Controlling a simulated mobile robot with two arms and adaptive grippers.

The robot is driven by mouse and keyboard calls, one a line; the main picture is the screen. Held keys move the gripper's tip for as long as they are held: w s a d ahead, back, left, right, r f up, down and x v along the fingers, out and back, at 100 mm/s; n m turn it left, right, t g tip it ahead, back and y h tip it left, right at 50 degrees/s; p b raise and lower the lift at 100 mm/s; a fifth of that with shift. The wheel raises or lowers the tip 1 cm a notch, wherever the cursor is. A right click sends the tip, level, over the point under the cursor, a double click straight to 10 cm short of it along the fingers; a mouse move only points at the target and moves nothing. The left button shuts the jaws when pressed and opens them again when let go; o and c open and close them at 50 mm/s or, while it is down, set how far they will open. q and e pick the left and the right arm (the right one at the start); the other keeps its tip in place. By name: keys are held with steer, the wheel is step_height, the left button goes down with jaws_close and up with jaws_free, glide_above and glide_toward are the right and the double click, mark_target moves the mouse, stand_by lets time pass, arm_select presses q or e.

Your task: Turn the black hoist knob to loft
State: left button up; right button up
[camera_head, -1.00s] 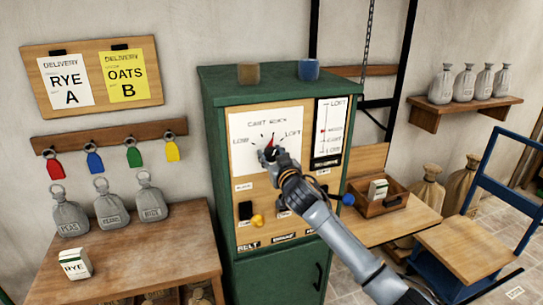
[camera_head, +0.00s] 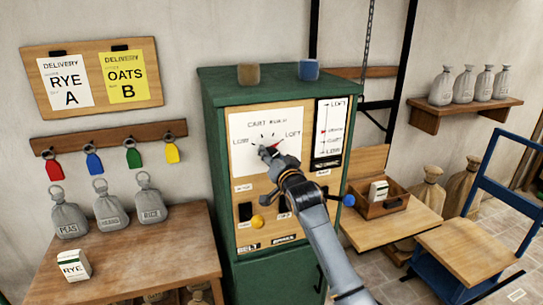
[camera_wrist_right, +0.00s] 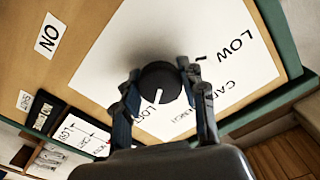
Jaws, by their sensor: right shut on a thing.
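The black hoist knob (camera_wrist_right: 160,78) sits on a white dial plate (camera_wrist_right: 215,55) with LOW at one side and LOFT at the other. My right gripper (camera_wrist_right: 159,72) is shut on it, one finger on each side. The knob's white line points towards the LOFT lettering, which is partly hidden by my gripper. In the head view my right gripper (camera_head: 270,154) reaches up to the dial on the green cabinet (camera_head: 228,98) and hides most of the knob. A red mark beside it lies towards LOFT. My left gripper is not in view.
A level scale (camera_head: 330,130) is at the upper right of the panel. A wooden box (camera_head: 383,205) stands on the bench at the right.

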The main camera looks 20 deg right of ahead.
stand_by(0.5)
steer(key=o, duration=1.2)
steer(key=shift+c, duration=0.2)
steer(key=s, duration=1.2)
steer(key=shift+d, duration=0.25)
